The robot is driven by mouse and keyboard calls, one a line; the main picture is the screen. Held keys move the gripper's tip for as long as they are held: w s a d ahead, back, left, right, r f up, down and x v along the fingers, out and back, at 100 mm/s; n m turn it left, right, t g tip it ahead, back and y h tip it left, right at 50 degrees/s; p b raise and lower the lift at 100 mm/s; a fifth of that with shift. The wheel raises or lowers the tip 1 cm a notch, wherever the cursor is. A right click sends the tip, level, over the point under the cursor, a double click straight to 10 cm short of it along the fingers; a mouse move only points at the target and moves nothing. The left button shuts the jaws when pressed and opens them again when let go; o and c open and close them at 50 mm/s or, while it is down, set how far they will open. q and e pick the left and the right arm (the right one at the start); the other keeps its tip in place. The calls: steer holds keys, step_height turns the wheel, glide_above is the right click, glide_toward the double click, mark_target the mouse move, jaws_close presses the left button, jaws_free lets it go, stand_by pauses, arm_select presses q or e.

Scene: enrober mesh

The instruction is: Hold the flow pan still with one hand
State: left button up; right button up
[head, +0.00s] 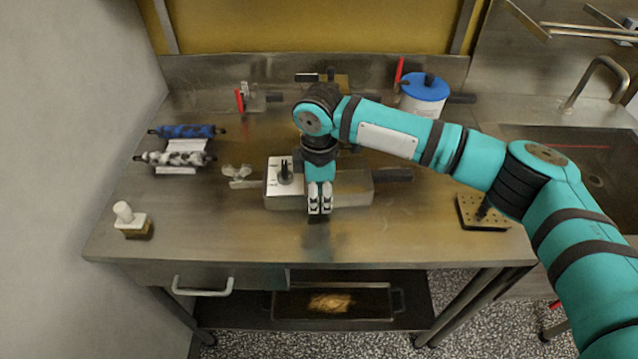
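A shallow metal pan (350,196), which I take as the flow pan, sits at the middle of the steel table. A pale box with a black knob (281,179) is at its left end, and a dark handle (393,175) sticks out to the right. My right gripper (319,210) points down at the pan's front side, its two fingers close together. The arm hides part of the pan. I cannot tell whether the fingers touch the pan's front wall or stand just before it. My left gripper is out of view.
Two rollers (187,130) lie at the left. A small stamp-like block (132,222) stands at the front left. A blue-lidded pot (424,88) is behind, a perforated block (483,213) at the right. The sink (585,160) is far right. The table's front strip is mostly clear.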

steer(key=shift+f, duration=0.15)
steer(key=shift+c, duration=0.4)
jaws_close()
stand_by(0.5)
